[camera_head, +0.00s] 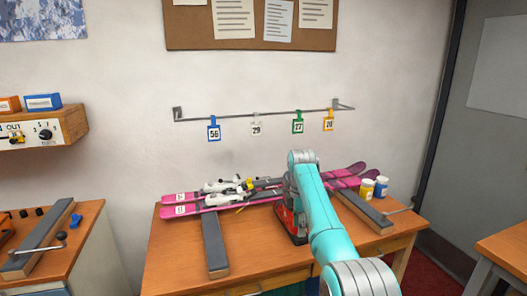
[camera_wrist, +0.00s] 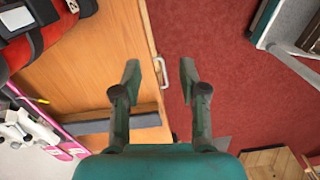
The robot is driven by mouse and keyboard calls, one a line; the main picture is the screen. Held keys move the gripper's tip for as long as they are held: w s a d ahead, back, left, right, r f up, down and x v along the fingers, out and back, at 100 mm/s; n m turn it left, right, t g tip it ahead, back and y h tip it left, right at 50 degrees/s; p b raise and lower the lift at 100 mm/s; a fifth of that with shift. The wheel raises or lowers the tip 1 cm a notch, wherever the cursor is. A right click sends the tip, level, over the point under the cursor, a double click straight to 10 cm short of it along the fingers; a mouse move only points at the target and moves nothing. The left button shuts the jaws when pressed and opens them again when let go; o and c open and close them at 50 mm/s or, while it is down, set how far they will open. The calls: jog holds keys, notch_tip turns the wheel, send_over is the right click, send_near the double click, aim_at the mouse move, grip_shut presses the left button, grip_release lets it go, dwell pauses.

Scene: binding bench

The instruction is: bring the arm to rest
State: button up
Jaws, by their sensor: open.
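My gripper (camera_wrist: 160,80) shows in the wrist view with its two dark green fingers apart and nothing between them. Beyond the fingers are the wooden bench's front edge, a drawer handle and the red carpet. In the head view my teal arm reaches up in front of the bench (camera_head: 170,262) and hides part of it. My gripper cannot be made out there.
Pink skis (camera_head: 178,211) with white bindings lie across the bench on dark supports (camera_head: 213,245). A red and black case (camera_head: 292,225) and small jars (camera_head: 381,186) are near my arm. Numbered tags (camera_head: 213,133) hang from a wall rail (camera_head: 260,116). Red carpet (camera_wrist: 225,60) lies clear.

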jog(key=s+d+f+m+t, duration=0.1)
jog(key=s+f+m+t, duration=0.15)
jog(key=f, duration=1.25)
jog(key=s+d+f+m+t, duration=0.15)
jog(key=s+f, duration=0.25)
jog(key=f, duration=1)
jog(key=s+d+f+m+t, duration=0.1)
jog(key=s+f+m+t, duration=0.15)
jog(key=s+f, duration=0.7)
jog(key=s+d+f+m+t, duration=0.1)
jog(key=s+f+m, duration=0.35)
jog(key=s, duration=0.75)
jog(key=s+d+r+m+t, duration=0.1)
jog(key=s+r+m+t, duration=0.15)
jog(key=s, duration=1.05)
jog(key=s+d+r+m+t, duration=0.1)
jog(key=s+r, duration=0.3)
jog(key=s, duration=0.9)
jog(key=s+r+m+t, duration=0.2)
jog(key=s+r, duration=0.6)
jog(key=r, duration=0.4)
jog(key=s+r+m+t, duration=0.2)
jog(key=s+r, duration=0.6)
jog(key=r, duration=0.4)
jog(key=shift+d+r+m, duration=0.15)
jog(key=shift+r+m, duration=0.25)
jog(key=shift+m, duration=0.25)
